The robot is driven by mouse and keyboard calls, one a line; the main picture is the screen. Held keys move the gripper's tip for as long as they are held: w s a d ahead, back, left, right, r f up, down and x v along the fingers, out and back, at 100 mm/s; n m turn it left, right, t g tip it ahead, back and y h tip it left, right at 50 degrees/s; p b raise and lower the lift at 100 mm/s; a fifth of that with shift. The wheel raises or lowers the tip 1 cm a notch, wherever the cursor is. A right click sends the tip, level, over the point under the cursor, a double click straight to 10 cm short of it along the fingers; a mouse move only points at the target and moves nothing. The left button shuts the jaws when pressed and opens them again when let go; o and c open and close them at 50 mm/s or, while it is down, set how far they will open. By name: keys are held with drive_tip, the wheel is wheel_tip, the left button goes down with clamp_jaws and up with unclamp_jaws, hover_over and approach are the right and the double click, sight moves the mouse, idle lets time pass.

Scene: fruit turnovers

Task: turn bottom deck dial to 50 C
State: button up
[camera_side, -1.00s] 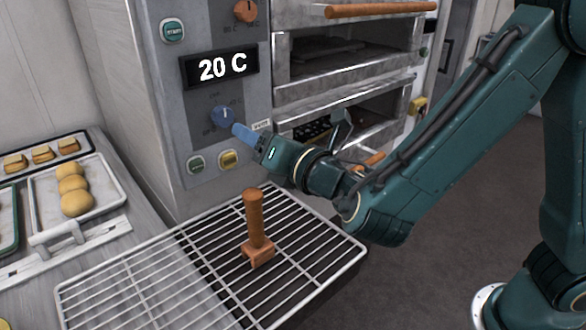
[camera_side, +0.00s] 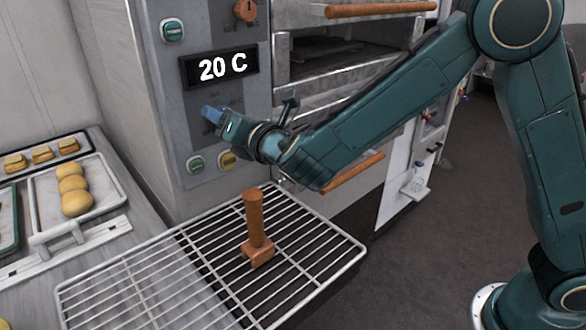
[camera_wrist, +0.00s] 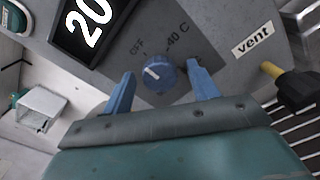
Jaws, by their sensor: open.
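The blue dial (camera_wrist: 158,74) sits on the grey panel in the wrist view, with a white mark toward its left side. "OFF" and "40 C" are printed around it. My gripper (camera_wrist: 161,69) is open, one blue finger on each side of the dial; I cannot tell whether either touches it. In the side view my gripper (camera_side: 209,113) is at the panel and hides the dial. The display (camera_side: 220,67) reads 20 C; part of it shows in the wrist view (camera_wrist: 86,22).
An orange dial (camera_side: 245,10) is above the display. A green button (camera_side: 196,164) and a yellow button (camera_side: 228,159) are below my gripper. A wire rack (camera_side: 130,282) with a brown wooden-handled tool (camera_side: 256,228) stands in front. A "vent" label (camera_wrist: 252,41) is right of the dial.

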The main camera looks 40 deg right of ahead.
drive_tip(key=c, duration=1)
drive_tip(key=shift+m, duration=13.1)
